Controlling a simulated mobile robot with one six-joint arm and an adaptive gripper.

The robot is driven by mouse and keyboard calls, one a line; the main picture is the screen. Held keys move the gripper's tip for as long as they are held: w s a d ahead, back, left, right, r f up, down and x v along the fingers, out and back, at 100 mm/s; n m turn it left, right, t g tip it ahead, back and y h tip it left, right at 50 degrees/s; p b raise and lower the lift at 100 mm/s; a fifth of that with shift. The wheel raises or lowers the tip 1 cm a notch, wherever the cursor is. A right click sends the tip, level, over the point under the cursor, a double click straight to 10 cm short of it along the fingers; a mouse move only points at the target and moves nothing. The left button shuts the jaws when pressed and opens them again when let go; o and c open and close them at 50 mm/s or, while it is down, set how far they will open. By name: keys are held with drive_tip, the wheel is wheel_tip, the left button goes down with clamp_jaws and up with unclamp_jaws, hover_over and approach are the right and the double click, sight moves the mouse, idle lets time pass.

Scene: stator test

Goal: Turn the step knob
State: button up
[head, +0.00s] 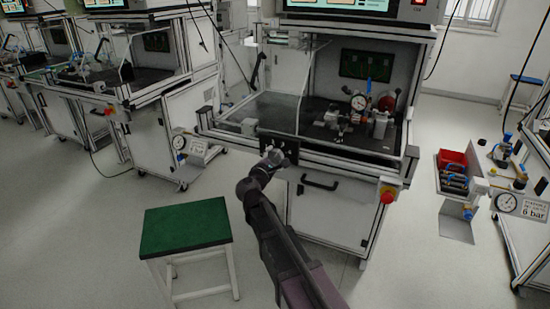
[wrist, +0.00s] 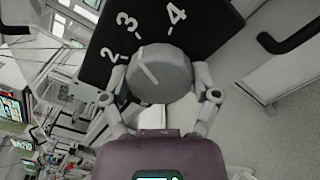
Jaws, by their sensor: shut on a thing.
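The step knob (wrist: 159,72) is a round grey knob with a pale pointer line. It sits on a black panel (wrist: 93,20) marked with the white numbers 2, 3 and 4. In the wrist view the pointer line is tilted to the upper left, roughly toward the 3. My gripper (wrist: 162,90) is shut on the knob, with one finger on each side of it. In the head view the black panel (head: 279,147) is on the front of the middle workbench, and my gripper (head: 270,160) reaches it. The knob is mostly hidden there.
The workbench (head: 290,160) has a black drawer handle (head: 320,182) and a red button (head: 387,197) to the right. A green-topped stool (head: 186,230) stands left of my arm. A tray with a red bin (head: 452,157) is at the right. Floor is open at left.

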drive_tip(key=m, duration=0.8)
drive_tip(key=shift+w+m, duration=0.1)
drive_tip(key=shift+m, duration=0.2)
idle(0.6)
drive_tip(key=o, duration=1)
drive_tip(key=shift+c, duration=0.2)
drive_tip(key=v, duration=1.2)
